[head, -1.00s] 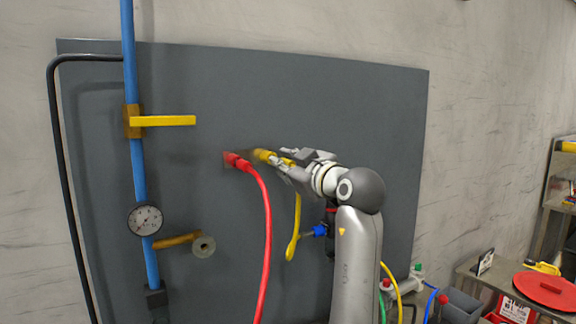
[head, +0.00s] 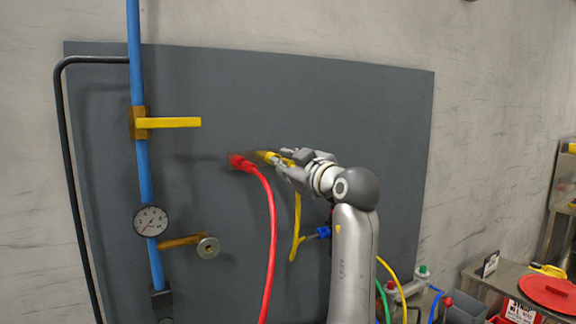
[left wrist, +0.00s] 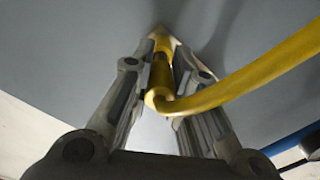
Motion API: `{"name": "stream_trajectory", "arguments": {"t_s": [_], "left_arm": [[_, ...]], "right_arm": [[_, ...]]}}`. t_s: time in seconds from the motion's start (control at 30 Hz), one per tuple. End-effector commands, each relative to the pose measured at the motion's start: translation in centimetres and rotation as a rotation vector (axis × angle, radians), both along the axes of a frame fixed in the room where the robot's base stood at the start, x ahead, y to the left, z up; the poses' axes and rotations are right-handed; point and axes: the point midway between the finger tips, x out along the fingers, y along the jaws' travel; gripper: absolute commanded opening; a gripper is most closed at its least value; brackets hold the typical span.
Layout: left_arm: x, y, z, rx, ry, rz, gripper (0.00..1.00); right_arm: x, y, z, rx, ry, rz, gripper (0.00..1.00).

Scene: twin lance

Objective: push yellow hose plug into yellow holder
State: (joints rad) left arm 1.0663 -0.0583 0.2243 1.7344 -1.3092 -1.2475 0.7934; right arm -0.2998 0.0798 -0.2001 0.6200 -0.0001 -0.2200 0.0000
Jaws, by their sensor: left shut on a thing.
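The yellow hose plug (left wrist: 158,78) is between the fingers of my left gripper (left wrist: 158,90), which is shut on it. In the head view, my left gripper (head: 283,163) is close to the grey panel, just right of the red plug (head: 239,161). The yellow holder (left wrist: 162,43) is at the panel, straight ahead of the plug and in line with it. In the head view the holder (head: 262,155) is small and blurred. How deep the plug sits in it I cannot tell. The yellow hose (head: 297,222) hangs below the gripper. My right gripper is not in view.
A red hose (head: 271,235) hangs from the red plug, close to my gripper's left. A blue pipe (head: 144,180) with a gauge (head: 151,221) and yellow lever (head: 168,123) stands farther left. A blue fitting (head: 322,232) is below. The upper panel (head: 310,95) is clear.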

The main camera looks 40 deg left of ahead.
Motion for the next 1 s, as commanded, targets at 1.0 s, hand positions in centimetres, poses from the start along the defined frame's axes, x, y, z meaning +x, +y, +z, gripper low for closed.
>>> {"name": "stream_trajectory", "arguments": {"t_s": [1.0], "left_arm": [[0.16, 0.61, 0.01, 0.0, -0.001, 0.0, 0.0]], "right_arm": [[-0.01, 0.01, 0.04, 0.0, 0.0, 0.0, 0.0]]}}
